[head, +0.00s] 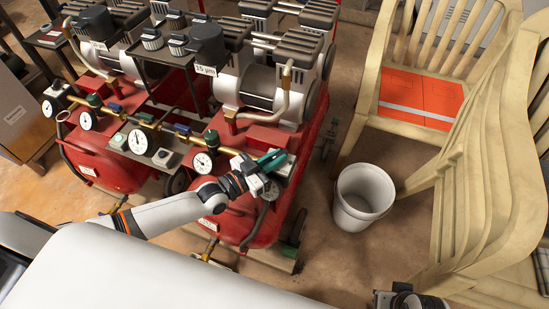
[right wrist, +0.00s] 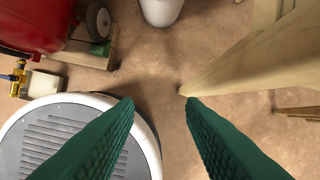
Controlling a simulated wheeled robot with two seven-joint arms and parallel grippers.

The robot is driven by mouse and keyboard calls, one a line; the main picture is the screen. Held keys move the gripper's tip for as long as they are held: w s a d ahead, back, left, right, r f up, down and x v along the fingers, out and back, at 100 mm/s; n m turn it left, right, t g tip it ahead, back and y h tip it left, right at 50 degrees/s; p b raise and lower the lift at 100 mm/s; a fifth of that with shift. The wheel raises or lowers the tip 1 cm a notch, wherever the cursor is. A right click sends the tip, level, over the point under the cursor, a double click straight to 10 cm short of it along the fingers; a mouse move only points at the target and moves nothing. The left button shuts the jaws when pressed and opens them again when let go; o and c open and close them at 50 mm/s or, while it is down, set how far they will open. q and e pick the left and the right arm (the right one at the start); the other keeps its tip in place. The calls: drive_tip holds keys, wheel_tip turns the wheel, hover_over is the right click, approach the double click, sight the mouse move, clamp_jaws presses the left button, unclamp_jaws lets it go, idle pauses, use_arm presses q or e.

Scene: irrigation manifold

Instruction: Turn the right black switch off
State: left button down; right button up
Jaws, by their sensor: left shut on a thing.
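The right black switch (head: 270,190) shows as a dark shape on a pale box at the near end of the right red compressor. My left gripper (head: 273,160) has green fingers close together, right over this box, and hides part of it. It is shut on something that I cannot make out. Another black switch (head: 166,157) sits on a grey box on the left compressor. My right gripper (right wrist: 159,102) is open and empty above the floor, its two green fingers well apart in the right wrist view.
A white bucket (head: 363,197) stands on the floor right of the compressors. Pale wooden chairs (head: 490,150) fill the right side, one with an orange folder (head: 420,95). Gauges (head: 138,141) and brass pipes line the compressor fronts. Some brown floor is clear around the bucket.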

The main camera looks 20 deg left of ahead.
use_arm(q)
drive_tip(key=c, duration=1.4)
unclamp_jaws()
drive_tip(key=shift+c, duration=0.2)
